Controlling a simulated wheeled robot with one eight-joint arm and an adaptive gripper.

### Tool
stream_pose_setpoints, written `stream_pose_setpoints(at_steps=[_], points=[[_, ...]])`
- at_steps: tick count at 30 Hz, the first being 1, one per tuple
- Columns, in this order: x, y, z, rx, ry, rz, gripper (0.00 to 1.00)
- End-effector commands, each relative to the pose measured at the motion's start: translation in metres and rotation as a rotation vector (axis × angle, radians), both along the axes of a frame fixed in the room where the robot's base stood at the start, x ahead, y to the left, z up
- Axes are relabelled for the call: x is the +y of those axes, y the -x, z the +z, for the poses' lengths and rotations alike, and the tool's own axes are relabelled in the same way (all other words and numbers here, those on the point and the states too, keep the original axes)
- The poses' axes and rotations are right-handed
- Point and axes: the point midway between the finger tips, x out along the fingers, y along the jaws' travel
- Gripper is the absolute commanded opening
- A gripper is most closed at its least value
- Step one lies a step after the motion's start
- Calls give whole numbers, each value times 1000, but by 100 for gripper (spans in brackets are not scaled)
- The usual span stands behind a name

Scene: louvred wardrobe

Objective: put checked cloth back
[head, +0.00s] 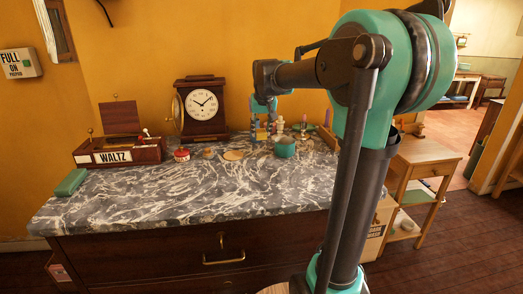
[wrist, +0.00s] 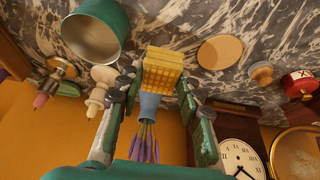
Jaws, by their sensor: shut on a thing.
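My gripper (head: 263,122) hangs upright over the back of the marble-topped chest. In the wrist view its two fingers (wrist: 156,84) are closed on the sides of a yellow checked cloth (wrist: 161,66), folded into a small block. The cloth also shows as a yellow patch in the head view (head: 261,134), low between the fingers. I cannot tell whether its lower side touches the marble.
A green pot (head: 285,149) stands close right of my gripper. A blue vase of purple flowers (wrist: 149,106) is behind the cloth. A round tan disc (head: 233,155), red tin (head: 182,154), clock (head: 202,107) and WALTZ box (head: 118,153) stand leftward. The marble front (head: 200,200) is clear.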

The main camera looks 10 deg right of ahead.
Motion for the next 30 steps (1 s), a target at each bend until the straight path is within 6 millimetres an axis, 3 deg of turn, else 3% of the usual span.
stream_pose_setpoints(at_steps=[4,18,29,30], points=[[0,0,-30,0,0,0,12],[0,0,-79,0,0,1,12],[0,0,-83,0,0,1,12],[0,0,-84,0,0,1,38]])
